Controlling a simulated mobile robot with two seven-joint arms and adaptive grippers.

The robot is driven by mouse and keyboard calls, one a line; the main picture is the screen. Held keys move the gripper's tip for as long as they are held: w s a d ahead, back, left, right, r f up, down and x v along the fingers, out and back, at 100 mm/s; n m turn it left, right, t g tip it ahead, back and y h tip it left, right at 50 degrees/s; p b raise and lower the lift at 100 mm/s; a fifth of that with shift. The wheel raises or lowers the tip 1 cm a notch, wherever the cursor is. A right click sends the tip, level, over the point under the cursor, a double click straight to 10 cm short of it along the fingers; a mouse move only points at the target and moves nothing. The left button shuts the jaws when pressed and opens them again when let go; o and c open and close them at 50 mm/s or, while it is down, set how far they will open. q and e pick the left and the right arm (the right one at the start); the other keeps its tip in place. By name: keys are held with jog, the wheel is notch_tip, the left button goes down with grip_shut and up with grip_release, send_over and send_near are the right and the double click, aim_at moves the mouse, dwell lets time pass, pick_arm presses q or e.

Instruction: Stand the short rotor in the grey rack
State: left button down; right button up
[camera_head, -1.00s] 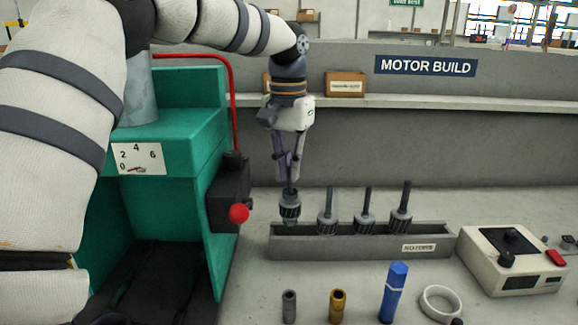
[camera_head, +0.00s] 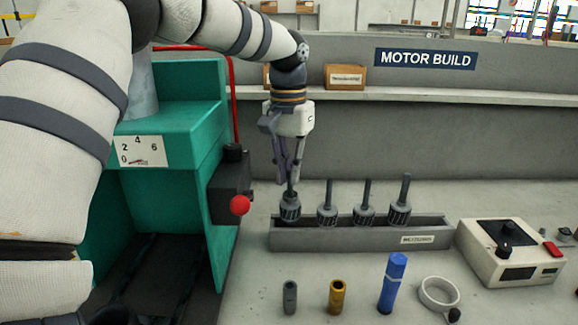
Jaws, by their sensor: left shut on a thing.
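My left gripper (camera_head: 291,182) is shut on the shaft of a dark rotor (camera_head: 290,209) and holds it upright at the left end of the grey rack (camera_head: 350,241). The rotor's lower end is at the rack's rim; I cannot tell whether it rests in a slot. Three other rotors stand upright in the rack to its right: one beside it (camera_head: 327,214), a middle one (camera_head: 364,213) and one with a taller shaft (camera_head: 399,212). My right gripper is not in view.
In front are a grey sleeve (camera_head: 290,297), a brass sleeve (camera_head: 336,296), a blue cylinder (camera_head: 392,283) and a white ring (camera_head: 427,302). A control box (camera_head: 510,250) is on the right.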

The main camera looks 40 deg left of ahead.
pick_arm(q)
jog(key=shift+f, duration=0.7)
jog(key=c, duration=1.6)
grip_release()
jog(key=shift+o, duration=1.2)
jog(key=shift+r, duration=3)
